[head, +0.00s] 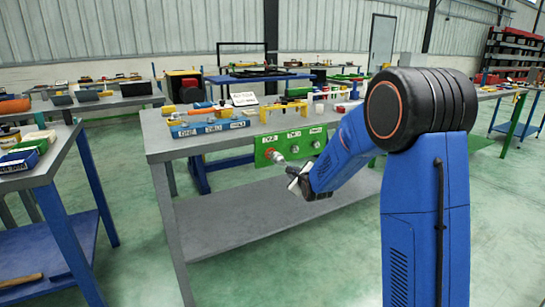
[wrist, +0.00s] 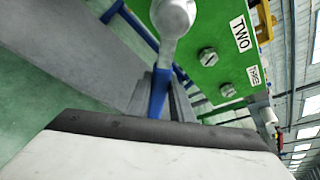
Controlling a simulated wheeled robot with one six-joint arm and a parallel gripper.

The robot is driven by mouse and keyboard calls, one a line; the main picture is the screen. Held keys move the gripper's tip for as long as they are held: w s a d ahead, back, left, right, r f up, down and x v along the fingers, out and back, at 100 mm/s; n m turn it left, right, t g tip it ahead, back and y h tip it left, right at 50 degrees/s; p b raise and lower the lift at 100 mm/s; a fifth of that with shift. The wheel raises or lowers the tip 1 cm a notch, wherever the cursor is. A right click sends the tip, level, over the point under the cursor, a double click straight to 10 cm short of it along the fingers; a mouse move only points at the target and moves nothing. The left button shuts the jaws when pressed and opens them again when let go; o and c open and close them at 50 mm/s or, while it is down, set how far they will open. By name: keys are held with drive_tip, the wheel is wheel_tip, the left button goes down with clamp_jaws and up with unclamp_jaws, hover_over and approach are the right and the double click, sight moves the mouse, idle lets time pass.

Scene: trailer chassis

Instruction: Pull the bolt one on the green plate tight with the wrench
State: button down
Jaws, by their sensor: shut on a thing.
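The green plate (head: 263,160) hangs on the front edge of the grey workbench, with labels above its bolts. In the wrist view the plate (wrist: 225,20) shows the TWO and THREE labels, with bolt two (wrist: 208,57) and bolt three (wrist: 227,90) bare. My gripper (head: 301,182) is shut on the wrench, in front of the plate's left part. The wrench's grey round head (head: 277,157) is at bolt one's place, and the same head (wrist: 174,17) shows in the wrist view. Bolt one is hidden by it, so I cannot tell how they fit together.
The workbench top (head: 165,142) carries a blue labelled bin (head: 210,128) and several small tools. Its lower shelf (head: 230,210) is bare. Another bench (head: 45,170) stands at left. Green floor lies open between the benches.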

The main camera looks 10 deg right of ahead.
drive_tip(key=shift+s+d, duration=0.15)
drive_tip(key=shift+s, duration=0.4)
drive_tip(key=shift+s+d, duration=0.15)
drive_tip(key=shift+s, duration=0.35)
